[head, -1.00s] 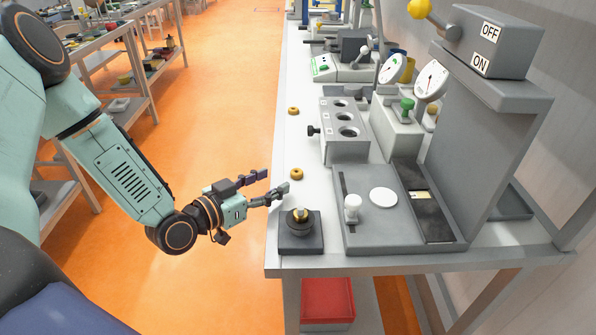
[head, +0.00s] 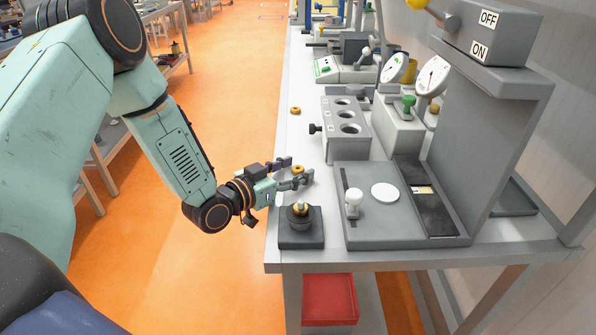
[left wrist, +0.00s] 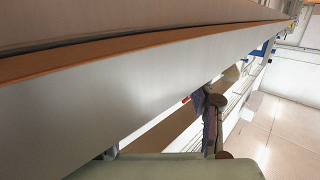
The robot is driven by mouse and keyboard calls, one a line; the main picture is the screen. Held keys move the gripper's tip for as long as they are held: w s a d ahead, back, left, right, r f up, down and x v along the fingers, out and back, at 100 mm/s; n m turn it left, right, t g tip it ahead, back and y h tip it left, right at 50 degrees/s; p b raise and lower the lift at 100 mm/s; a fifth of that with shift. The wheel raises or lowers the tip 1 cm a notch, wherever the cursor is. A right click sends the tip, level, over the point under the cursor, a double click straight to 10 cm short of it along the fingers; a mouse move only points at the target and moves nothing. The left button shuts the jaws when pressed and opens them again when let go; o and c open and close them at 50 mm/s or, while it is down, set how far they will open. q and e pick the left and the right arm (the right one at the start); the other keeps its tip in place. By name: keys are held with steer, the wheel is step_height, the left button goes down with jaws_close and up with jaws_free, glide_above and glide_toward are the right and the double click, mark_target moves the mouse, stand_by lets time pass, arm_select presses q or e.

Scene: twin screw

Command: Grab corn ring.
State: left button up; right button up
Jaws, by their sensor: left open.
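A small golden corn ring (head: 298,169) lies on the white table near its left edge. A second golden ring (head: 295,110) lies farther back along the same edge. My left gripper (head: 297,168) is open, its two fingers reaching over the table edge on either side of the nearer ring. Whether the fingers touch the ring cannot be told. The left wrist view shows no ring clearly, mostly a pale slanting surface with an orange-brown edge. My right gripper is not in view.
A black block with a yellow-topped post (head: 300,226) stands just in front of the gripper. A grey block with several holes (head: 345,138) and a grey machine base (head: 385,228) stand to the right. A red bin (head: 329,299) sits below the table (head: 350,258).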

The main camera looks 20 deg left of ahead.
arm_select(q)
steer(key=shift+a+f, duration=0.1)
steer(key=shift+a, duration=0.2)
steer(key=shift+c, duration=0.6)
steer(key=shift+w+d, duration=0.15)
steer(key=shift+d, duration=0.25)
steer(key=c, duration=0.5)
steer(key=shift+c, duration=0.6)
steer(key=shift+a, duration=0.3)
steer(key=shift+c, duration=0.2)
steer(key=shift+d, duration=0.1)
